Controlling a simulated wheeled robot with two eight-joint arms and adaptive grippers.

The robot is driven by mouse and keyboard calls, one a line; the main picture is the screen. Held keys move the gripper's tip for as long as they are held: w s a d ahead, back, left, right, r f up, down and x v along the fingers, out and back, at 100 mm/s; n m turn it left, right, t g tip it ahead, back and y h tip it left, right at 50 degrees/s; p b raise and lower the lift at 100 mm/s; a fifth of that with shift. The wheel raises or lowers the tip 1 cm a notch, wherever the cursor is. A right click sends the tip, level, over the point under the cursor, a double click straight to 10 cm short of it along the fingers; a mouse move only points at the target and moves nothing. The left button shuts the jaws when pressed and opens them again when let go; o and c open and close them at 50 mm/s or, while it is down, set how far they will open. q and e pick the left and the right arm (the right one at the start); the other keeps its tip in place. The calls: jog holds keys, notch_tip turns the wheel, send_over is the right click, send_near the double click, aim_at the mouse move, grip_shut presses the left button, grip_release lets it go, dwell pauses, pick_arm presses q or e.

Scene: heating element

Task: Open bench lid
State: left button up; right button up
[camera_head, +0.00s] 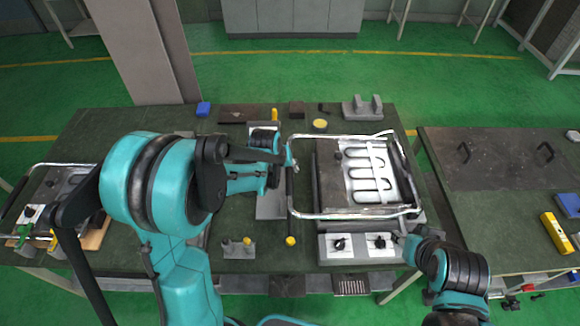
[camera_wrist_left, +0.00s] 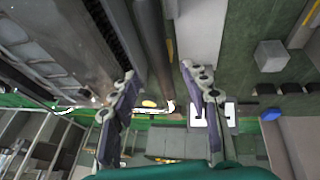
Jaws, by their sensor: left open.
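A bench appliance with a silver tubular frame (camera_head: 355,214) stands on the right part of the middle table. In the left wrist view the dark bar (camera_wrist_left: 152,45) passes between the fingers. My left gripper (camera_head: 284,160) is open at the far end of that bar; I cannot tell whether it touches. It also shows in the left wrist view (camera_wrist_left: 162,78). My right arm's end (camera_head: 425,234) is beside the front right corner; its fingers are unclear.
A dark flat panel with two black handles (camera_head: 490,160) lies on the right table. A control box with black knobs (camera_head: 358,246) is in front of the appliance. A similar framed appliance (camera_head: 50,190) is at left. Small blocks line the back edge.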

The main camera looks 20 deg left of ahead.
aim_at(289, 174)
pick_arm(q)
jog(key=b+x, duration=0.1)
jog(key=x, duration=0.5)
jog(key=shift+f, duration=0.15)
grip_shut()
